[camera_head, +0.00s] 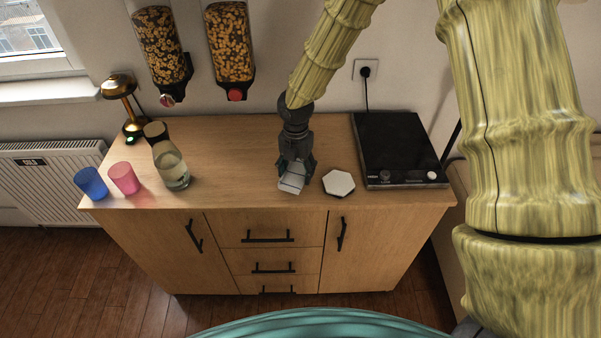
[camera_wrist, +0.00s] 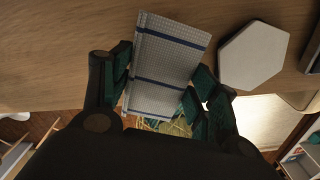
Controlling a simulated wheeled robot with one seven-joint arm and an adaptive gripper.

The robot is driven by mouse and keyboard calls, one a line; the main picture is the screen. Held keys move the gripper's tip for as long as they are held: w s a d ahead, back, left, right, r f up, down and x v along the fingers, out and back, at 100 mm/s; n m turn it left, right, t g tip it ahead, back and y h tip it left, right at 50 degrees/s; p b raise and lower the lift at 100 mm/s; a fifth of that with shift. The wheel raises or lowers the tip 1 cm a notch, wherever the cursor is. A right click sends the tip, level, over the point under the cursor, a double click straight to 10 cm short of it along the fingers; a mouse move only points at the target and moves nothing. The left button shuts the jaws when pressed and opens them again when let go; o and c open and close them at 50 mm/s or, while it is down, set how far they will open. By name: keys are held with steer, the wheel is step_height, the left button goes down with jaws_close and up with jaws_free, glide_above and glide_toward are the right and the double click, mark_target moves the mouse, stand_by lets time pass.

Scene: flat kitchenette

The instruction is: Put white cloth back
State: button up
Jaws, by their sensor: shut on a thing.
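The white cloth (camera_wrist: 165,68) is folded, with a fine grid weave and dark blue stripes, in the wrist view. It also shows as a small pale piece in the head view (camera_head: 292,180), near the front edge of the wooden counter (camera_head: 240,140). My gripper (camera_head: 297,172) is over the counter, pointing down, with the cloth between its fingers. In the wrist view the dark green fingers (camera_wrist: 157,85) press on both sides of the cloth. I cannot tell whether the cloth touches the counter.
A white hexagonal tile (camera_head: 339,184) lies just right of my gripper, beside a black cooktop (camera_head: 396,148). Blue (camera_head: 92,183) and pink (camera_head: 124,178) cups, a glass jar (camera_head: 172,165) and a brass lamp (camera_head: 124,100) stand left. Two cereal dispensers (camera_head: 230,45) hang above. Counter between jar and gripper is clear.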

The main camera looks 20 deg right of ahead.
mark_target(301, 177)
steer(key=shift+w+d+f, duration=0.1)
steer(key=shift+d, duration=0.55)
steer(key=shift+f+p, duration=0.8)
steer(key=shift+f, duration=0.95)
steer(key=shift+f, duration=0.1)
steer(key=o, duration=1)
steer(key=shift+r+b, duration=1.55)
steer(key=shift+r, duration=4.6)
